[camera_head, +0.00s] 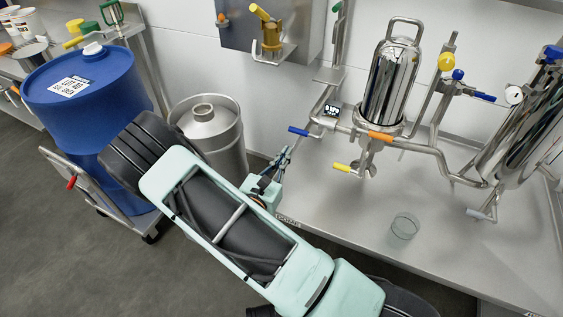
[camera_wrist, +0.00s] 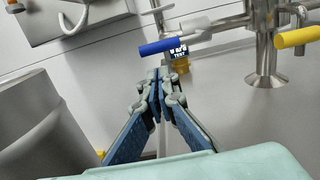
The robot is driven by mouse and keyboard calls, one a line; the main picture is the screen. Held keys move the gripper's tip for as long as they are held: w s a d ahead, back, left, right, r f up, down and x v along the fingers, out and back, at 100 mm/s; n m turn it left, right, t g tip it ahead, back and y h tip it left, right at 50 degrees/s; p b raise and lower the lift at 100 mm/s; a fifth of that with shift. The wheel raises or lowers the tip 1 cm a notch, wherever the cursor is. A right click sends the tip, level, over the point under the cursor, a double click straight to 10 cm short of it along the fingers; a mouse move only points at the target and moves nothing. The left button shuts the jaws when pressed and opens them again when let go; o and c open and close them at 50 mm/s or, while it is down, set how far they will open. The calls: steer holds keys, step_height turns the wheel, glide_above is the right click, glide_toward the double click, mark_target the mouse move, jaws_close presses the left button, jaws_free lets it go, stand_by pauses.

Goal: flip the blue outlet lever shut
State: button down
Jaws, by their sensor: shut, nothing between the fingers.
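A blue lever (camera_head: 298,131) sticks out to the left, roughly level, from the steel pipework above the counter. A second blue lever (camera_head: 485,97) is at the far right; I cannot tell which is labelled outlet. My gripper (camera_head: 286,154) is shut and empty, just below and left of the nearer blue lever. In the wrist view my fingertips (camera_wrist: 159,73) are together and appear apart from the lever.
A yellow lever (camera_head: 342,168) and an orange lever (camera_head: 380,136) sit close by on the same pipework, below a steel tank (camera_head: 390,85). A glass beaker (camera_head: 404,226) stands on the steel counter (camera_head: 470,260). A steel keg (camera_head: 212,135) and blue drum (camera_head: 90,95) are left.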

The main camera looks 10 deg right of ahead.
steer(key=b+x, duration=0.1)
steer(key=x, duration=0.4)
steer(key=shift+w+d, duration=0.1)
stand_by(0.3)
steer(key=shift+r+m, duration=0.25)
steer(key=shift+m, duration=0.15)
